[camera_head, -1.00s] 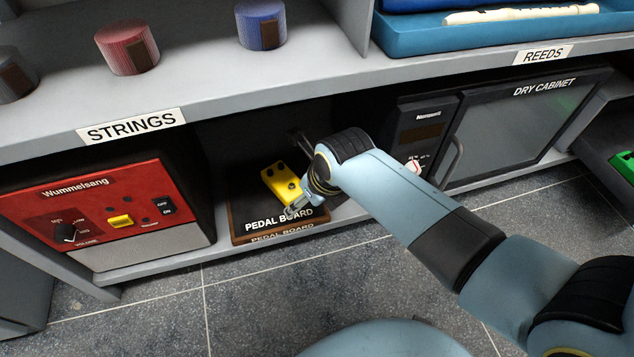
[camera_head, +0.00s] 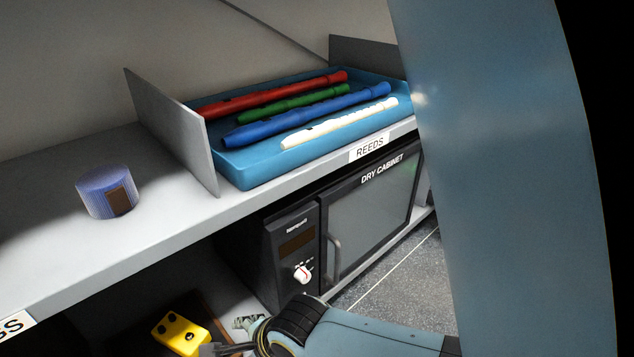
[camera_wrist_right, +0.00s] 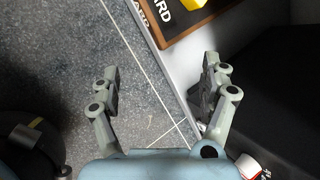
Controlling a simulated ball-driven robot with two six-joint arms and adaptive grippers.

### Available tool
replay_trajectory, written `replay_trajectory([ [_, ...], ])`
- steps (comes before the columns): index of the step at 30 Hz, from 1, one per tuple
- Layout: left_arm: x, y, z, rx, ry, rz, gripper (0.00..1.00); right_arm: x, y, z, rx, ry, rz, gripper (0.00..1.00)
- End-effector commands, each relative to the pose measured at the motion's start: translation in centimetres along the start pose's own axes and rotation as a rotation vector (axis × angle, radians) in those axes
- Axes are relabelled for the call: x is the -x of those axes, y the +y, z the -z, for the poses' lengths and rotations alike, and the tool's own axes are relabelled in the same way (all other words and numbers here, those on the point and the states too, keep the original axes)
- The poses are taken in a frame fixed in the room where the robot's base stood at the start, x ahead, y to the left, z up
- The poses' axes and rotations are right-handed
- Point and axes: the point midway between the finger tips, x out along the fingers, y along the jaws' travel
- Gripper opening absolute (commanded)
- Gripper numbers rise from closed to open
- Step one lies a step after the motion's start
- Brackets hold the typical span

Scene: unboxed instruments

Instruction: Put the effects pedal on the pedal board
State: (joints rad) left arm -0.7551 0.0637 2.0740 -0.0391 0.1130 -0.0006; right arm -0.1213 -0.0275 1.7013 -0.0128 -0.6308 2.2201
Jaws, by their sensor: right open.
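The yellow effects pedal (camera_head: 180,335) shows at the bottom of the head view, on the dark pedal board. Only a yellow corner of it (camera_wrist_right: 193,3) shows at the top edge of the right wrist view. The pedal board (camera_wrist_right: 188,23), black with a brown wooden rim and white lettering, is partly cut off there. My right gripper (camera_head: 237,335) is beside the pedal, to its right in the head view. In the right wrist view the right gripper (camera_wrist_right: 159,90) has its fingers wide apart with nothing between them. My left gripper is not in view.
The dry cabinet (camera_head: 370,215) stands right of the board. Above it, a blue tray (camera_head: 240,177) with several recorders sits on the shelf, near a blue ribbed cylinder (camera_head: 106,193). The shelf edge overhangs the board's bay. Tiled floor (camera_wrist_right: 60,50) is open in front.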

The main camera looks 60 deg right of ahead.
Motion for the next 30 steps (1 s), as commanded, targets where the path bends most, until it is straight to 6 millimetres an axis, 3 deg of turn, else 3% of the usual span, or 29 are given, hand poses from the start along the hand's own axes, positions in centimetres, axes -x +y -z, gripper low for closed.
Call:
replay_trajectory([
  [6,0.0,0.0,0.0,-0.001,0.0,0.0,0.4,6.5,1.5,3.0,0.866,-0.027,0.181,0.79],
  [12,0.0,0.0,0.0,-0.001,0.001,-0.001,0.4,13.4,2.0,3.8,1.63,0.057,0.375,0.79],
  [15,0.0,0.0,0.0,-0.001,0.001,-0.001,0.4,16.3,2.1,3.7,1.923,0.127,0.456,0.79],
  [21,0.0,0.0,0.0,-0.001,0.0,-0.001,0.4,19.6,1.9,3.3,2.24,0.236,0.547,0.79],
  [30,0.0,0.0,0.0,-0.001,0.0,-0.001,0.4,19.9,1.9,3.3,2.284,0.255,0.558,0.79],
])
